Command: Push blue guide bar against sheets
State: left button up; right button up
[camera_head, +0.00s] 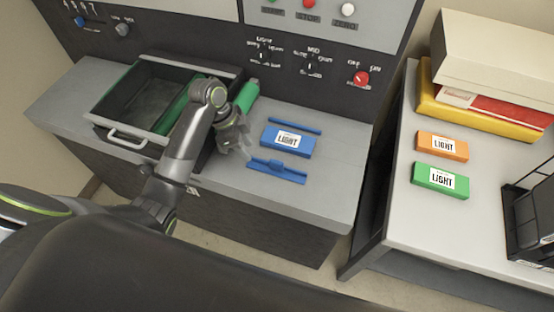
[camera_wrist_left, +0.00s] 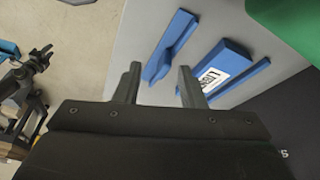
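The blue guide bar (camera_head: 277,171) with a raised knob at its middle lies flat on the grey worktop. It is nearest the front edge and parallel to the blue pack of sheets labelled LIGHT (camera_head: 287,141), with a strip of bare worktop between them. A thin fixed-looking blue bar (camera_head: 295,126) lies along the pack's far side. My left gripper (camera_head: 242,150) is above the worktop, just left of the guide bar and pack. In the left wrist view its fingers (camera_wrist_left: 160,80) are apart and empty, with the guide bar (camera_wrist_left: 168,48) beyond the tips. My right gripper does not show.
A control panel (camera_head: 310,60) rises behind. A side table at right holds orange (camera_head: 442,146) and green (camera_head: 440,180) LIGHT packs. Worktop right of the pack is clear.

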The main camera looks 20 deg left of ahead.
pick_arm(q)
jog(key=w+d+r+m, duration=0.1)
jog(key=w+r+m, duration=0.25)
jog(key=r, duration=0.35)
jog(key=g+b, duration=0.1)
jog(key=b, duration=0.4)
send_near(276, 161)
jog(key=shift+m+h, duration=0.25)
jog(key=shift+h, duration=0.15)
jog(key=p+x, duration=0.1)
jog(key=x, duration=0.5)
jog(key=p+x, duration=0.1)
jog(key=x, duration=0.2)
jog(key=shift+a+f+p, duration=0.25)
jog(key=shift+p, duration=0.05)
jog(key=shift+d+f, duration=0.15)
jog(key=shift+f, duration=0.4)
grip_shut()
